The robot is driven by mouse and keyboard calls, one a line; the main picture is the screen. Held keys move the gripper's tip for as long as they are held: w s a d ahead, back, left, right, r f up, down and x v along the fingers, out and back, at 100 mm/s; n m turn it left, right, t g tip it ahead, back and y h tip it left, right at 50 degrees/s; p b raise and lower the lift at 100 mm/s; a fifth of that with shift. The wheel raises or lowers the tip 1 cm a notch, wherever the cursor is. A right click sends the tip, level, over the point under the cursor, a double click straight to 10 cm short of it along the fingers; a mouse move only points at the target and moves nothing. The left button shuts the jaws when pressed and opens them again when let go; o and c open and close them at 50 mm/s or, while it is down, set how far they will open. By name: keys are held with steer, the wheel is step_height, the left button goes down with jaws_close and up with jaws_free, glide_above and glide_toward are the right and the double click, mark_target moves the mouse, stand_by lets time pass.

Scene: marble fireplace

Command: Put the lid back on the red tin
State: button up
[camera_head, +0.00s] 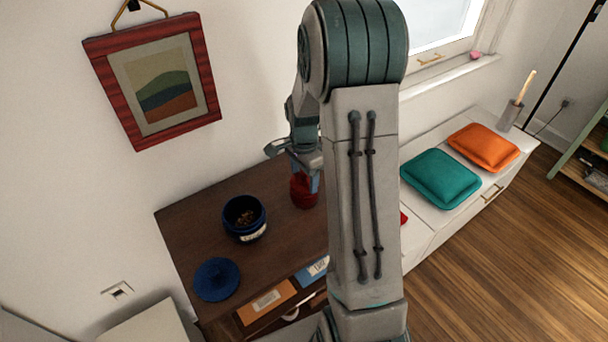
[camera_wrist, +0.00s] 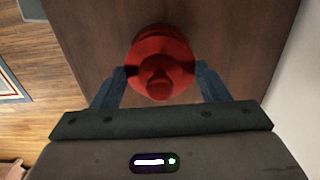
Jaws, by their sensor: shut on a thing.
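A red tin (camera_head: 304,194) stands on the dark wooden cabinet, partly hidden behind my arm. My gripper (camera_head: 306,172) is right above it, fingers pointing down. In the wrist view, a round red lid with a knob (camera_wrist: 160,62) lies between the two blue-grey fingers of my gripper (camera_wrist: 160,82), which are shut on its sides. Red also shows just beyond the lid there. I cannot tell whether the lid is seated on the tin or held just above it.
An open dark blue tin (camera_head: 244,232) with brown contents stands left of the red tin. A blue lid (camera_head: 217,280) lies near the cabinet's (camera_head: 190,222) front left. Teal (camera_head: 440,178) and orange (camera_head: 483,147) cushions lie on the white bench at right.

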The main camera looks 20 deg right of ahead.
steer(key=o, duration=1.2)
steer(key=shift+r+p, duration=2.4)
steer(key=shift+r, duration=1.15)
jaws_close()
